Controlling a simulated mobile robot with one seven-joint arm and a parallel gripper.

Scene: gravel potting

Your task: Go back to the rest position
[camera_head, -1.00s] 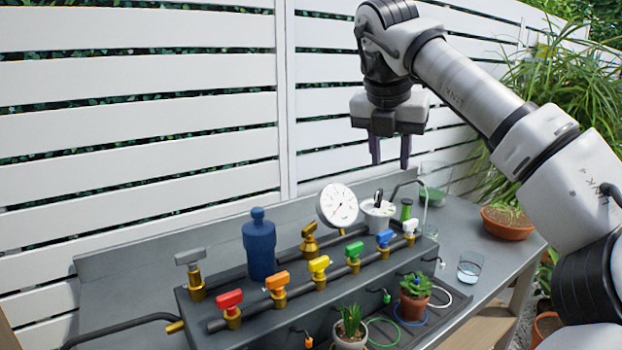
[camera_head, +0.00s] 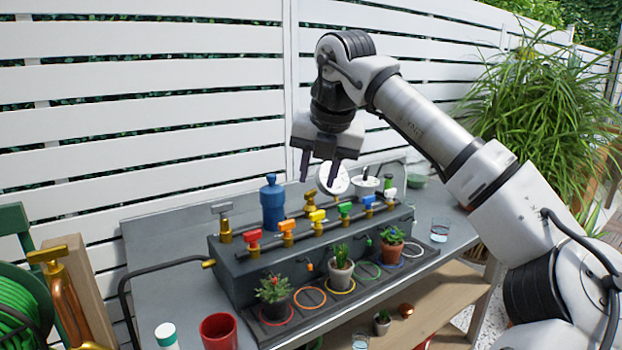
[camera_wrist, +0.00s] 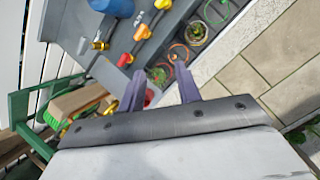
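My gripper (camera_head: 320,172) hangs in the air above the back of the grey workbench (camera_head: 165,290), fingers pointing down. Its two dark fingers are apart with nothing between them. In the wrist view the same open gripper (camera_wrist: 161,92) shows the bench and paving beyond its fingertips. In the head view the fingers partly cover the white pressure gauge (camera_head: 338,180), and the brass fitting below it stands close by in the picture.
Coloured valves such as the red valve (camera_head: 252,237) line the raised bench block. A blue bottle (camera_head: 272,205), potted plants, a red cup (camera_head: 218,331) and a glass (camera_head: 440,230) stand around. A green hose reel (camera_head: 20,310) is at left. The white fence is behind.

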